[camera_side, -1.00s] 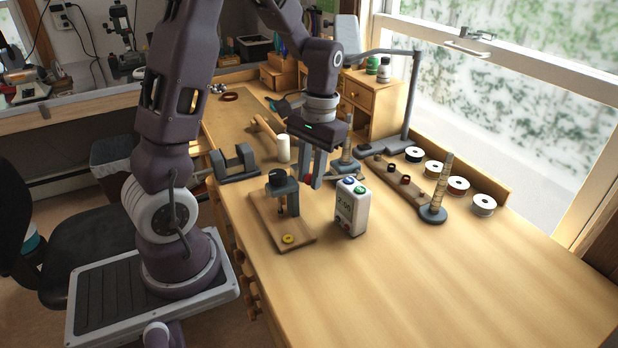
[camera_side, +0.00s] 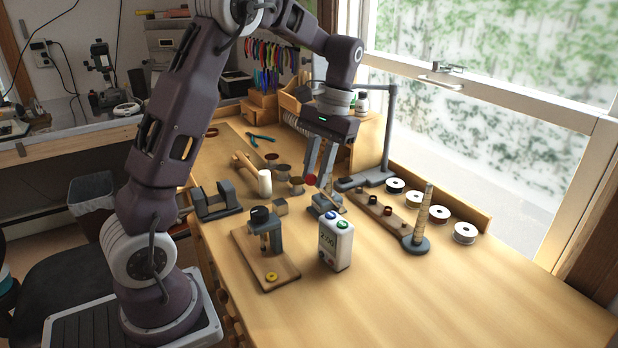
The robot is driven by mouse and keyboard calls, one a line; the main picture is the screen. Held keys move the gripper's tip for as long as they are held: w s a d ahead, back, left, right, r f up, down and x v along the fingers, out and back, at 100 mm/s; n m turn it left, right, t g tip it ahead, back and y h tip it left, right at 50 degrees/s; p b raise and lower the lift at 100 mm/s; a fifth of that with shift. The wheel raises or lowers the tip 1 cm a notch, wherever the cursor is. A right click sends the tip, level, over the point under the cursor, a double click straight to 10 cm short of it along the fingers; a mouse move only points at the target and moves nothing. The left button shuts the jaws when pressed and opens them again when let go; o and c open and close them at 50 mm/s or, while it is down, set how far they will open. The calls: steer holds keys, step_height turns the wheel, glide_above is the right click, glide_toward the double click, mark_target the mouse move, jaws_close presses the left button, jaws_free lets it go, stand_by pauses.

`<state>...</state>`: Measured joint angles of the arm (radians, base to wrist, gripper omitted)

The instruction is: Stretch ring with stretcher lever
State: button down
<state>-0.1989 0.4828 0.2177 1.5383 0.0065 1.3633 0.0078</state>
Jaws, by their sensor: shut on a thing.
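The ring stretcher (camera_side: 325,204) stands on the bench with a grey base and an upright post. Its lever (camera_side: 335,203) slants up to the left and ends in a red knob (camera_side: 311,180). My gripper (camera_side: 318,180) points down beside the post, with its fingers shut on the lever near the red knob. The fingers and lever partly cover the post, and I cannot tell whether a ring is on it.
A white timer box (camera_side: 336,246) and a wooden-based press (camera_side: 265,250) stand in front. A tapered mandrel (camera_side: 422,215), a wooden strip (camera_side: 385,213) with small rings and several spools (camera_side: 440,214) are at right. A lamp stand (camera_side: 388,130) rises behind. The front right bench is clear.

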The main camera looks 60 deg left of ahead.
steer(key=shift+w+d, duration=0.35)
steer(key=shift+w, duration=0.15)
steer(key=c, duration=1.2)
jaws_free()
steer(key=shift+c, duration=0.2)
steer(key=shift+s+r, duration=0.1)
steer(key=shift+a+r, duration=0.1)
steer(key=shift+r, duration=0.25)
steer(key=v, duration=0.6)
steer(key=shift+r, duration=0.15)
